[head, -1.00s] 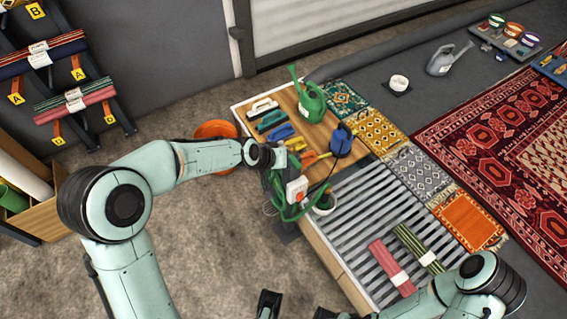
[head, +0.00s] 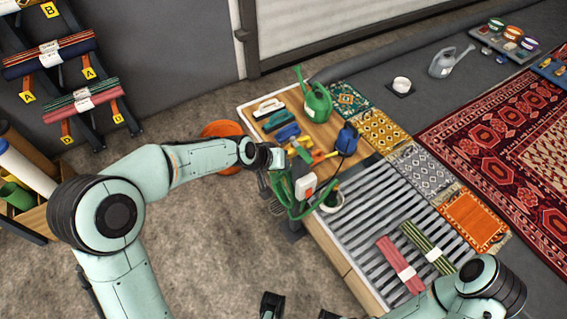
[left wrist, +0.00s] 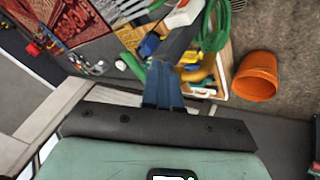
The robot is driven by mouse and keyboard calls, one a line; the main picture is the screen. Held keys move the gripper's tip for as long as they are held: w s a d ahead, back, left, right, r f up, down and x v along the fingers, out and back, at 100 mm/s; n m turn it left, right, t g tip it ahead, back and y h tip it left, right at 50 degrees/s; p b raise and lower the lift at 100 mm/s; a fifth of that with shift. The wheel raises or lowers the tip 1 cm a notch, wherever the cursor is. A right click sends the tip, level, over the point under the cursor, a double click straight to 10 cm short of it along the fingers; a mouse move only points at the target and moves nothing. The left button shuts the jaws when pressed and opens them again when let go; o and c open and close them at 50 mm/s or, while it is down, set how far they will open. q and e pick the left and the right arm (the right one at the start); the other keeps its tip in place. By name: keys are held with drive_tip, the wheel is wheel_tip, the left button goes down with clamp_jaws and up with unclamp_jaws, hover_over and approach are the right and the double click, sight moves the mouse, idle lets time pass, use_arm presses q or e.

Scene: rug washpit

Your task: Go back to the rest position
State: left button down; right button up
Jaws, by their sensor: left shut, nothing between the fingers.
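My left arm reaches in from the left in the head view. Its wrist ends by the near left edge of the table, above the green hose (head: 296,205). The left gripper (left wrist: 163,88) shows in the left wrist view with its blue fingers together and nothing between them. In the head view its fingers are hard to make out against the hose and the dark parts beside it. My right gripper (head: 298,309) is at the bottom edge of the head view, with its two dark fingertips wide apart and nothing visible between them.
The table holds a green watering can (head: 316,102), a blue can (head: 346,138), brushes and a slatted rack (head: 372,226) with two rolled rugs. An orange bucket (head: 221,130) stands on the floor left of the table. The floor (head: 205,240) between my left arm and the table is clear.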

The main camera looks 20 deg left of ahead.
use_arm(q)
drive_tip(key=s+r, duration=0.4)
drive_tip(key=r, duration=0.2)
drive_tip(key=shift+d+r+p, duration=0.2)
drive_tip(key=shift+p, duration=0.1)
drive_tip(key=shift+s+f, duration=0.1)
drive_tip(key=shift+s, duration=0.05)
